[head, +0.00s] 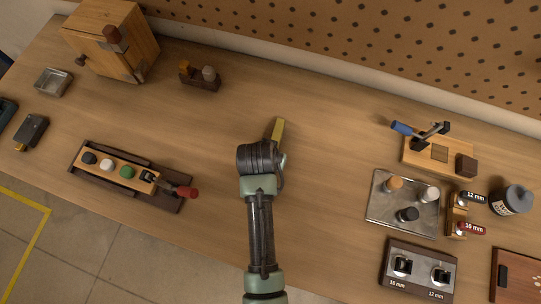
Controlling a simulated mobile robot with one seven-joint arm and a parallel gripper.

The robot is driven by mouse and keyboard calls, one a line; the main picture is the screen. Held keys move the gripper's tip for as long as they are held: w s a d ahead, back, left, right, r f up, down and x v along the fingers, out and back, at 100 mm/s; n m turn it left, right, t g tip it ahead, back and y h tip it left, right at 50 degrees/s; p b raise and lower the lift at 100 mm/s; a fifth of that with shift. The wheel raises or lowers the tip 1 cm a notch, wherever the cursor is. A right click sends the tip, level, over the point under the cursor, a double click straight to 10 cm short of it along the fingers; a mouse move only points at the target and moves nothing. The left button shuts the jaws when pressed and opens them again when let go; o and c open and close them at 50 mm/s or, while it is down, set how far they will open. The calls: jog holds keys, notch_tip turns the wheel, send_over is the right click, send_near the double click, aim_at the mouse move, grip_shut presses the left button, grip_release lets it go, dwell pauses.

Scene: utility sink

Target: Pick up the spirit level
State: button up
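A narrow yellow bar (278,128), which looks like the spirit level, shows in the head view near the middle of the wooden bench. Only its far end is visible; the rest is hidden under my wrist. My gripper is beneath the wrist, at the bar's near part, and its fingers are hidden. I cannot tell whether they are open or touch the bar.
The wooden bench (320,170) is clear around my arm. To the left are a wooden box (112,40) and a tray of coloured knobs (115,190). To the right are a clamp fixture (440,150), a metal plate with cylinders (385,215) and a socket block (418,272).

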jog(key=shift+c, duration=0.2)
grip_shut()
dwell(0.3)
